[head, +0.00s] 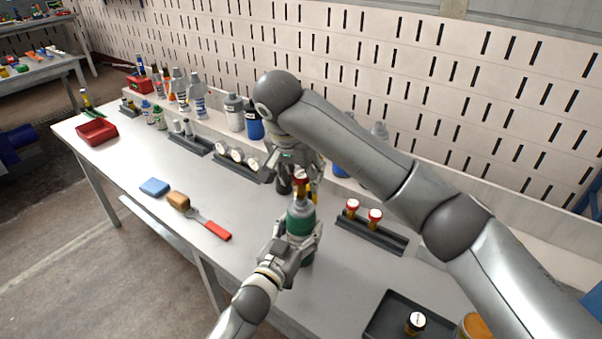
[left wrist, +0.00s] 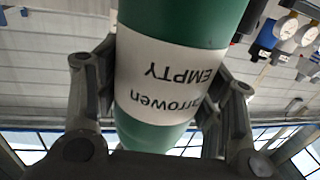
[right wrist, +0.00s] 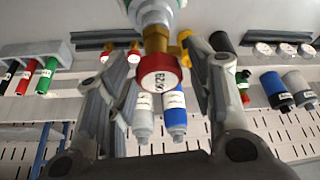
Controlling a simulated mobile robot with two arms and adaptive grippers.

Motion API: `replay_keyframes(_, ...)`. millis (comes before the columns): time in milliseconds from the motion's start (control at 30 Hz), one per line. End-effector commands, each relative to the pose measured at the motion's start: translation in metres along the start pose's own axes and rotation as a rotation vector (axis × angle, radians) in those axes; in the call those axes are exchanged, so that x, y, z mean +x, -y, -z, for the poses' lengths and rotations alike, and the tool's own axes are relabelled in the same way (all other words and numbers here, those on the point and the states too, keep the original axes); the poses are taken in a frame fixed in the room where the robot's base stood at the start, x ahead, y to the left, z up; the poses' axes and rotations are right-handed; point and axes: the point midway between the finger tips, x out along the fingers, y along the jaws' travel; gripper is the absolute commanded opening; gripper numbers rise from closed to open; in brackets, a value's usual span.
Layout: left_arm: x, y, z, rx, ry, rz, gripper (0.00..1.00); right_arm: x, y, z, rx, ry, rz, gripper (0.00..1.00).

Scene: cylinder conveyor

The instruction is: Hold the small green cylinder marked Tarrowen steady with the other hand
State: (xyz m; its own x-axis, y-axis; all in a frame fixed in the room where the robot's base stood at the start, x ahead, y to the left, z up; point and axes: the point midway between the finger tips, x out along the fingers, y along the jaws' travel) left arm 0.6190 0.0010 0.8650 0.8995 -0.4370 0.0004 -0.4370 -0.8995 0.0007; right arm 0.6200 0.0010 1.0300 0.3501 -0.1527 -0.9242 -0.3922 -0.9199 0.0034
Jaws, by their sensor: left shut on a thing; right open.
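The small green cylinder (head: 300,222) stands upright near the front of the bench. In the left wrist view its white label (left wrist: 165,75) reads "arrowen" and "EMPTY", upside down. My left gripper (head: 292,240) is shut on the cylinder's body, with one finger on each side. A valve with a red cap (right wrist: 160,82) tops the cylinder; the cap shows in the head view too (head: 300,176). My right gripper (right wrist: 160,70) is open, its fingers either side of the red cap with gaps. In the head view the right hand partly hides the valve.
A dark rack with red-capped valves (head: 371,234) stands to the right. A dark tray (head: 378,322) lies at the front right. Bottles (head: 197,98) line the back shelf.

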Motion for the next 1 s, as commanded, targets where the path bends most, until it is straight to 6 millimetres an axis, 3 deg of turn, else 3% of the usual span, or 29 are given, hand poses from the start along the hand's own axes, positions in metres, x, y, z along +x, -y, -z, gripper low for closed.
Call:
replay_keyframes(300, 0.0000, -0.0002, -0.0002, -0.001, 0.001, 0.000, 0.34, 0.0004, -0.0004, -0.0001, -0.309, 0.000, 0.129, 0.49)
replay_keyframes(733, 0.0000, -0.0002, -0.0002, -0.001, 0.000, 0.000, 0.34, 0.0001, -0.0003, 0.0001, -0.363, -0.001, 0.150, 0.49)
replay_keyframes(1000, 0.0000, -0.0001, -0.0002, -0.001, 0.001, 0.000, 0.34, 0.0007, -0.0010, 0.0003, -0.611, 0.000, 0.254, 0.49)
